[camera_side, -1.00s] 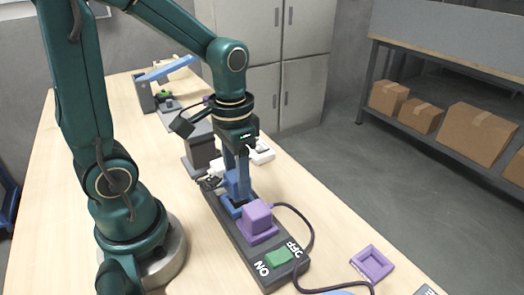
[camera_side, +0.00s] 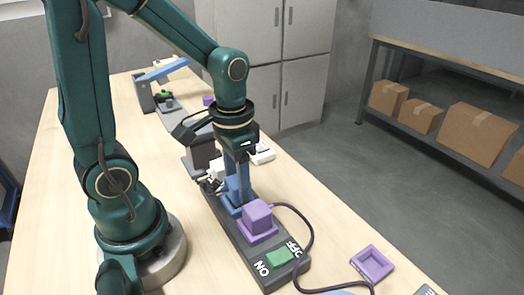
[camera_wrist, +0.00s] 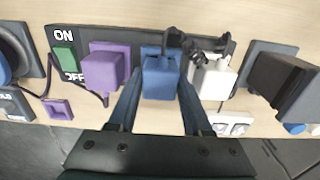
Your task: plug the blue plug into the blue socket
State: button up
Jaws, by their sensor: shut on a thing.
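The blue plug (camera_wrist: 159,78) is between the fingers of my gripper (camera_wrist: 160,95) in the wrist view, with the fingers on its two sides. The blue socket (camera_wrist: 150,51) shows as a blue edge just behind the plug, on the dark power strip. In the side view my gripper (camera_side: 238,178) points down over the strip, and the blue socket (camera_side: 228,208) shows at its foot. The plug is at or close against the socket; I cannot tell whether it is fully seated. The fingers and plug hide most of the socket.
A purple plug (camera_side: 257,215) sits in the strip in front of the blue place. A white plug (camera_wrist: 213,79) is on the other side, close to a finger. The green switch (camera_side: 279,258) is at the strip's near end.

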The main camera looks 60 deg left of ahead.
jog(key=shift+f, duration=0.35)
dwell(0.3)
jog(key=o, duration=1.5)
jog(key=shift+o, duration=0.2)
jog(key=shift+r, duration=0.1)
jog(key=shift+r, duration=3.4)
